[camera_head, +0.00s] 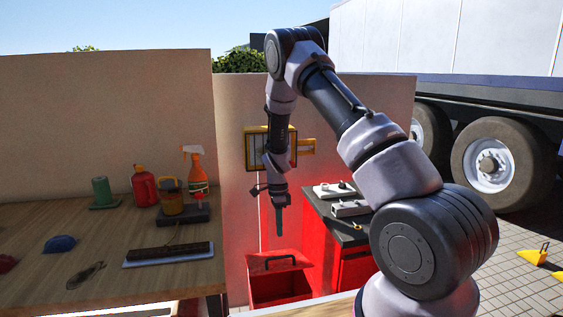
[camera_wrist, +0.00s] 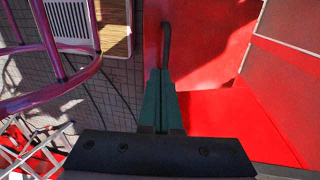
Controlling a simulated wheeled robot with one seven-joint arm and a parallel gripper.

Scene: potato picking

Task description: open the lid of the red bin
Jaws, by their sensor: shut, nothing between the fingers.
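The red bin (camera_head: 282,294) stands on the ground below the wall, between the workbench and the red cabinet. Its red lid (camera_head: 257,263) carries a dark handle (camera_head: 280,258). My gripper (camera_head: 279,234) points down above the lid, its fingers shut and empty. In the wrist view, the shut fingers (camera_wrist: 162,72) overlap the near end of the curved handle (camera_wrist: 167,40); I cannot tell whether they touch it. The lid (camera_wrist: 205,35) spreads right of the handle, with a brighter red surface of the bin (camera_wrist: 225,120) below. I cannot tell the lid's exact angle.
The wooden workbench (camera_head: 40,222) at left holds bottles and tools. The red cabinet (camera_head: 352,267) with a dark top stands close right of the bin. A yellow frame (camera_head: 257,150) hangs on the wall behind my arm. A truck (camera_head: 440,40) stands at far right.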

